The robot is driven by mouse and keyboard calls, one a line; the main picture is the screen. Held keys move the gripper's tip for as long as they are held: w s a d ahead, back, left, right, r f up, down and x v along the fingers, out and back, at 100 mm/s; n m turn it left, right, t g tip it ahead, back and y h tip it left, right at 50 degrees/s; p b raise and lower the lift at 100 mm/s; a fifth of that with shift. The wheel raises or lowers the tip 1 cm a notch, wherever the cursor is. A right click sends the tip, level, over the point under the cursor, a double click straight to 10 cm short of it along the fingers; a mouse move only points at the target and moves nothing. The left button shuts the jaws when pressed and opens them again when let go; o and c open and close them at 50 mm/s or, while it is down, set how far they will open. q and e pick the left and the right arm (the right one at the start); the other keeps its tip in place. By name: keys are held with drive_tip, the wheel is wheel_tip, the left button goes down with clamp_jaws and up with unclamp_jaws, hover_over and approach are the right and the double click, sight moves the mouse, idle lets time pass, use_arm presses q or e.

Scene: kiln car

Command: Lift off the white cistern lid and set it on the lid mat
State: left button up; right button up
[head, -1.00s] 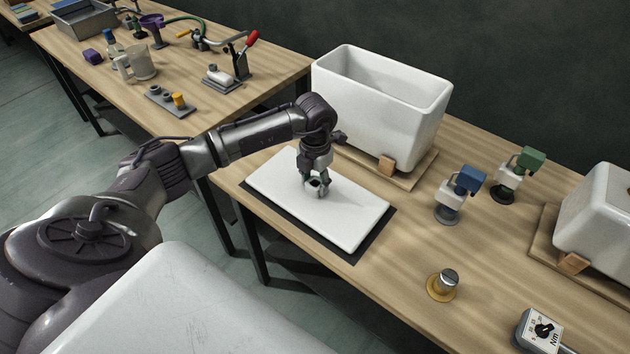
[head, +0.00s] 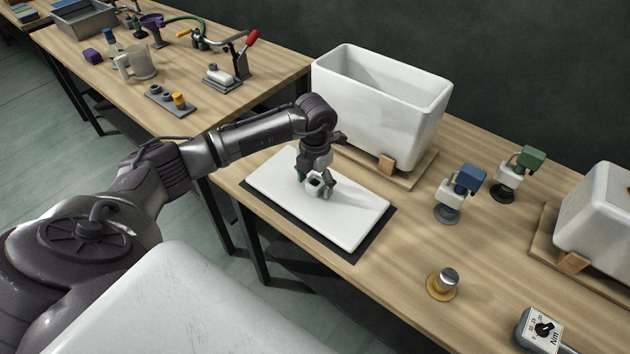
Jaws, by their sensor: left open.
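The white cistern lid (head: 345,222) lies flat on the dark lid mat (head: 374,238), whose edge shows along the lid's front and right sides. The white cistern (head: 375,117) stands uncovered behind it on a wooden base, its inside visible. My left gripper (head: 316,190) is over the lid's middle, pointing down, with its fingers apart around a small raised piece on the lid. I cannot tell whether the fingers touch it. My right gripper is not in view.
Blue (head: 459,192) and green (head: 519,173) clamp-like tools stand right of the cistern. A brass fitting (head: 442,284) and a torque tool (head: 541,330) are at front right. Another white cistern (head: 603,217) is at the right edge. A second bench (head: 205,110) at left holds small tools.

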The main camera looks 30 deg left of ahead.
use_arm(q)
drive_tip(key=shift+r, duration=0.15)
wheel_tip(320, 180, up, 8)
drive_tip(key=p, duration=0.5)
idle(1.3)
wheel_tip(320, 180, up, 12)
idle(0.7)
